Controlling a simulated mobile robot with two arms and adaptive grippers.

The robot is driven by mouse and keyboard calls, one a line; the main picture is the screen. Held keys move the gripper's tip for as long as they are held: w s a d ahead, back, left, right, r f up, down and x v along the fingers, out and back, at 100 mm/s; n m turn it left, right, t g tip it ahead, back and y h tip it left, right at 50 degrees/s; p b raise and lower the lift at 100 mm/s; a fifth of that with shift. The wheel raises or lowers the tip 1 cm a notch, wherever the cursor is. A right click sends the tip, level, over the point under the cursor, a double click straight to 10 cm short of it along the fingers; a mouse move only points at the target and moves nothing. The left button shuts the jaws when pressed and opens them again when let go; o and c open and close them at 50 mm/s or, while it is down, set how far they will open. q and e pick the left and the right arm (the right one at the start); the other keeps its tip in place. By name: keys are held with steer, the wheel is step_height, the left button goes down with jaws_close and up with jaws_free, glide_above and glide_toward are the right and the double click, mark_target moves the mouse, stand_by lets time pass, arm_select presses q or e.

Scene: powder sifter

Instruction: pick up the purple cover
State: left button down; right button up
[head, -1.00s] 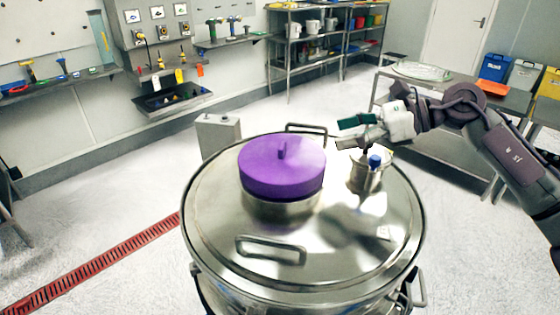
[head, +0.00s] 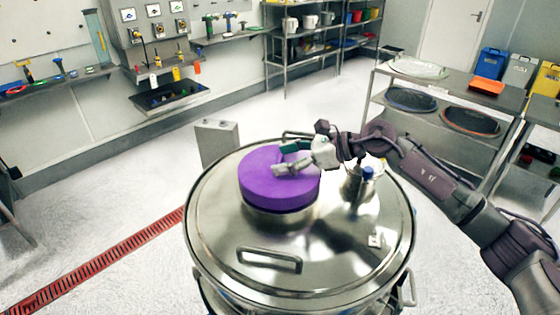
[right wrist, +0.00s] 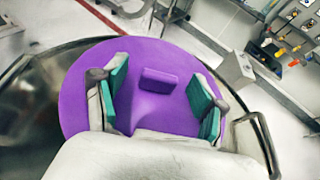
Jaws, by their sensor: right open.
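The purple cover (head: 265,190) is a round disc on the raised neck of the steel sifter lid in the head view. It fills the middle of the right wrist view (right wrist: 150,65), where its upright tab handle (right wrist: 159,82) shows. My right gripper (head: 283,160) is over the cover in the head view. In the right wrist view my right gripper (right wrist: 160,92) is open, with its green-padded fingers on either side of the tab and apart from it. In the head view the fingers hide the tab. My left gripper is not in view.
The sifter's steel lid (head: 225,215) has a front handle (head: 269,259) and a small steel port with a blue top (head: 368,173) right of the cover. A grey box (head: 217,143) stands behind it. Shelves and tables line the walls; the floor at left is clear.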

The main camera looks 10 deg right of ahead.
steer(key=shift+x, duration=0.85)
steer(key=shift+d, duration=0.15)
steer(key=c, duration=1.2)
steer(key=shift+c, duration=0.4)
steer(key=shift+r, duration=0.1)
